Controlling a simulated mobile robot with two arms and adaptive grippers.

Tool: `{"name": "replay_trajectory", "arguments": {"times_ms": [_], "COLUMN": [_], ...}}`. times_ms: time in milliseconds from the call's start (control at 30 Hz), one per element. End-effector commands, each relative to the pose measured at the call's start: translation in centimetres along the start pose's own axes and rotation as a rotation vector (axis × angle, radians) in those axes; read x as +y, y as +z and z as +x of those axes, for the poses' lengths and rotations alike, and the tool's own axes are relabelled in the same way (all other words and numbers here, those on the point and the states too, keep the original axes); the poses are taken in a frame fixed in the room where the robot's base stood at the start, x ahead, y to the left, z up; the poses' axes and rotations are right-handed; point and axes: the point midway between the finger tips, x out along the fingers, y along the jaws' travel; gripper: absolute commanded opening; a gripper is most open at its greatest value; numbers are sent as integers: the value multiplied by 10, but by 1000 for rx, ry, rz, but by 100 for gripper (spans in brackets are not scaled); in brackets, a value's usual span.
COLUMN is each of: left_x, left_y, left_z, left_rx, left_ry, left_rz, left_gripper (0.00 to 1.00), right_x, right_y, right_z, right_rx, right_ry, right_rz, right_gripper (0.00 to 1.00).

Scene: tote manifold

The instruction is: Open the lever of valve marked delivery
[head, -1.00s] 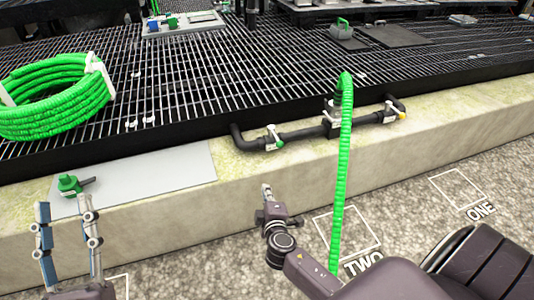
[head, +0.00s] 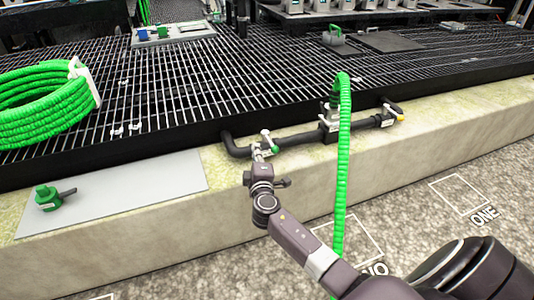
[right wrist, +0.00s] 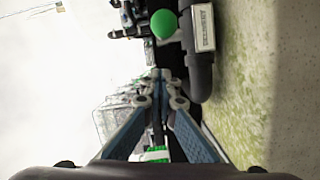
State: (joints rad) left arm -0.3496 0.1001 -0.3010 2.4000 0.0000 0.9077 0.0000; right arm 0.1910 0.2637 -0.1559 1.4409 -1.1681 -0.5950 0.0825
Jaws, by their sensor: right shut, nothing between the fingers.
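The left valve (head: 268,144) on the black pipe manifold has a lever with a green end. In the right wrist view a round green knob (right wrist: 164,24) shows beside a white label (right wrist: 204,28) that seems to read DELIVERY, turned sideways. My right gripper (head: 258,152) is at this valve in the head view, its tips partly blending with it. In the right wrist view my right gripper (right wrist: 160,74) is shut and empty, its tips just below the knob with a small apparent gap; contact cannot be told. My left gripper is out of view.
A green hose (head: 343,170) rises from the middle of the manifold and hangs over the ledge. A valve with a yellow end (head: 399,118) is at the right. A green hose coil (head: 40,104) lies on the grating. A loose green valve (head: 47,198) sits on a grey plate (head: 120,192).

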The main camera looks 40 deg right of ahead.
Motion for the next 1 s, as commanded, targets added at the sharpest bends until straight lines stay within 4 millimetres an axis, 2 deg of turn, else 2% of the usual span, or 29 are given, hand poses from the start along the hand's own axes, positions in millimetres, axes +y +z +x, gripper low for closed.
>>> {"name": "replay_trajectory", "arguments": {"times_ms": [33, 233, 767, 1000], "left_x": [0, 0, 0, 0], "left_y": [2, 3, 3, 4], "left_z": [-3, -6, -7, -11], "left_rx": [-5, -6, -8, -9], "left_ry": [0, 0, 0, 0], "left_rz": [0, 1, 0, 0], "left_gripper": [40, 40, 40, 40], "right_x": [-3, -2, -1, -1], "right_y": [13, 33, 39, 47], "right_z": [1, 5, 6, 6], "right_rx": [-2, -1, 4, 69], "right_ry": [-1, -1, -3, -15], "right_rz": [-7, -3, -2, -8], "right_gripper": [0, 0, 0, 0]}}
